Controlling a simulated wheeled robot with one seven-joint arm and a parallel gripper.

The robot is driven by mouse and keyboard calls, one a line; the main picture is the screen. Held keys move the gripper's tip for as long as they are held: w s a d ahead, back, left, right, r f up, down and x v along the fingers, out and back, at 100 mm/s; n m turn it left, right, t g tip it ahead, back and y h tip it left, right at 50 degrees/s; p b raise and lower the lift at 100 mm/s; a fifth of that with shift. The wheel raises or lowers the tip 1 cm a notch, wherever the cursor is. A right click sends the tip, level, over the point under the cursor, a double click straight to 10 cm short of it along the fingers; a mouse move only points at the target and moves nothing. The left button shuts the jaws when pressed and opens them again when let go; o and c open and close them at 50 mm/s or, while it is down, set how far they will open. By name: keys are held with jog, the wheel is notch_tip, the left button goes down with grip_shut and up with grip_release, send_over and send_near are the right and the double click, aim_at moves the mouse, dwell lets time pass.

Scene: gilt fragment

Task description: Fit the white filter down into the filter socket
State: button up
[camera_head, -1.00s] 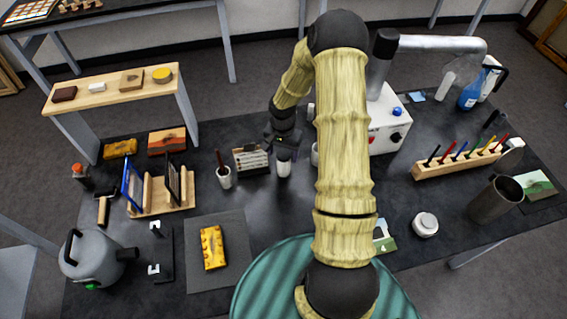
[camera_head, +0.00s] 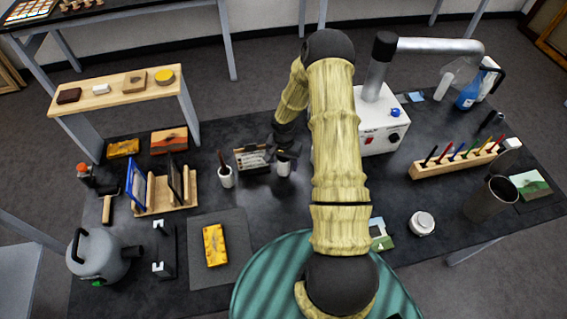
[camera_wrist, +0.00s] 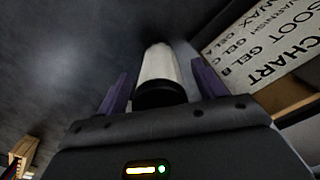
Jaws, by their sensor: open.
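A white cylinder with a dark end, which looks like the white filter (camera_wrist: 160,66), stands between the fingers of my gripper (camera_wrist: 160,74) in the wrist view. The purple fingers are open, with a visible gap on each side of it. In the head view, my gripper (camera_head: 286,152) is at the white cylinder (camera_head: 284,169) on the black table, and its dark wrist partly covers it. The filter socket cannot be made out. A white machine (camera_head: 381,122) with a metal duct stands to the right, partly hidden by my arm.
A chart card in a wooden stand (camera_head: 252,158) is close to the left of my gripper; its lettering (camera_wrist: 265,50) fills the wrist view's upper right. A white cup with a brush (camera_head: 226,177) stands further left. A pen rack (camera_head: 458,161) is at right.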

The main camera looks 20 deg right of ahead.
jog(key=c, duration=1.1)
jog(key=shift+r, duration=0.1)
notch_tip(320, 180, up, 9)
jog(key=b, duration=0.3)
jog(key=shift+s+r, duration=0.1)
jog(key=shift+r, duration=0.35)
